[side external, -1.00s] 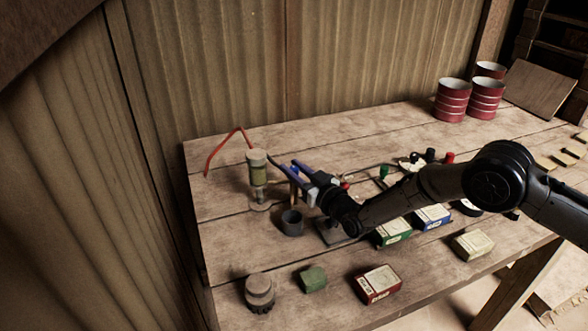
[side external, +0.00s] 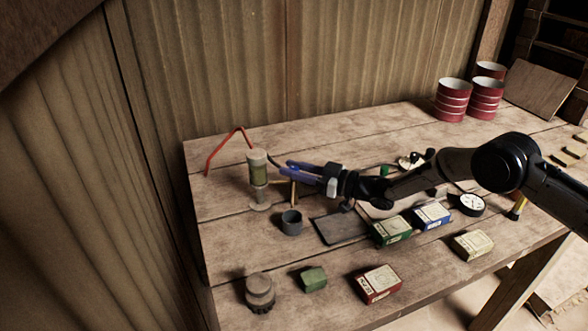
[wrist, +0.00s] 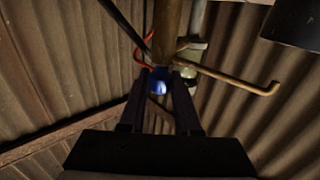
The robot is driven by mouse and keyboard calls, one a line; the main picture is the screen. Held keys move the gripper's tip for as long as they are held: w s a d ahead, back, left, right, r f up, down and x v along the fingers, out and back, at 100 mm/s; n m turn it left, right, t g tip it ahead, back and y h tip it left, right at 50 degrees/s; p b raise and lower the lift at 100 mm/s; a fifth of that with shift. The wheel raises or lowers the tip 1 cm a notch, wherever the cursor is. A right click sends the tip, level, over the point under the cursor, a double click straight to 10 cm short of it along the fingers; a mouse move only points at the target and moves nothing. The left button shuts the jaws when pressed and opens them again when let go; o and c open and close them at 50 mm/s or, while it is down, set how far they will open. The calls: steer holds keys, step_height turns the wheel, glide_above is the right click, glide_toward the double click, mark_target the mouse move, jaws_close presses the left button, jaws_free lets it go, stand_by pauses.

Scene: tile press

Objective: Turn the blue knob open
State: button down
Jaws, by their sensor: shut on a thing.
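The blue knob (wrist: 159,88) shows in the wrist view between my two fingers, at the foot of a brown vertical pipe (wrist: 167,32). My gripper (wrist: 161,75) is shut on the knob from both sides. In the side view my gripper (side external: 284,169) points left, at the height of the clear cylinder (side external: 258,172) with a pale cap. The knob cannot be made out there, as the fingers hide it. A bent brass rod (wrist: 232,81) reaches right from near the knob in the wrist view.
A dark grey cup (side external: 291,222) and a dark flat plate (side external: 341,229) lie below my gripper. Green (side external: 391,231), blue (side external: 432,216) and red (side external: 380,284) boxes stand nearer the front. A red bent tube (side external: 224,146) is behind the cylinder. Red cans (side external: 452,100) stand far back.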

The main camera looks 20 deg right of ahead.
steer(key=shift+y, duration=0.3)
steer(key=c, duration=0.6)
jaws_free()
steer(key=shift+v, duration=3.75)
steer(key=shift+r, duration=0.25)
